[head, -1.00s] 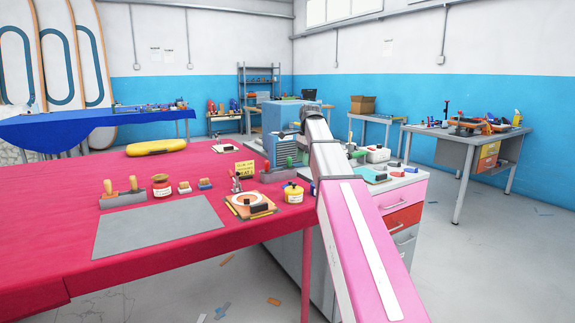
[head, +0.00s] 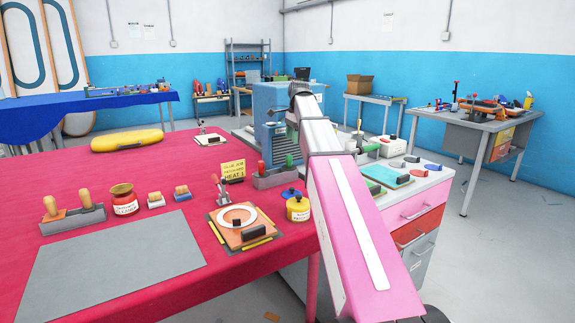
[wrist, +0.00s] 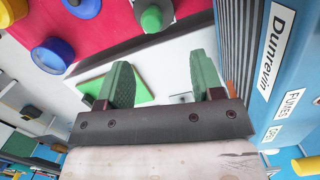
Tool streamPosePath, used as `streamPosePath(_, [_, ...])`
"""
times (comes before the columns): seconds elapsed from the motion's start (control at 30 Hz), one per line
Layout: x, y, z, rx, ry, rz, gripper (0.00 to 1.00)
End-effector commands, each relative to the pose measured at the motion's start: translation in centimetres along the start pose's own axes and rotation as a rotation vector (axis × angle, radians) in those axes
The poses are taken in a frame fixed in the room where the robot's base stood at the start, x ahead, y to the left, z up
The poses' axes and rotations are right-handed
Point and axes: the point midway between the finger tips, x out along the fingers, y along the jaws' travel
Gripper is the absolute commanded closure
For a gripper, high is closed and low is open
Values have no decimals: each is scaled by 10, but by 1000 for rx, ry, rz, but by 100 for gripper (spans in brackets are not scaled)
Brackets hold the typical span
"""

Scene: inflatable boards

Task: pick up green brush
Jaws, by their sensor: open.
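A green-handled tool (head: 289,160), likely the green brush, stands beside a red-handled one in a grey holder (head: 272,180) on the red table. In the wrist view a round green handle top (wrist: 152,17) shows at the upper middle; the bristles are hidden. My gripper (wrist: 160,60) has two green-padded fingers spread apart with nothing between them. The green handle top lies beyond the fingertips in that view, apart from them. In the head view my arm and the blue machine crowd the area, and my fingers cannot be made out.
A blue machine (head: 273,112) with vents stands close by; its labelled side (wrist: 285,75) fills the wrist view's right. A drawer cabinet (head: 418,205) bears a green mat (head: 386,176).

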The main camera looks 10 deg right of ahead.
Motion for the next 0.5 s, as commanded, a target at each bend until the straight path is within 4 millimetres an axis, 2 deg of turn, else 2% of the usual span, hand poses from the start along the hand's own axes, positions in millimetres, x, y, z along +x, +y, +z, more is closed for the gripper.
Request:
streamPosePath(0.3, [43,2,1,0,0,2,39])
streamPosePath(0.5, [56,2,2,0,0,0,39])
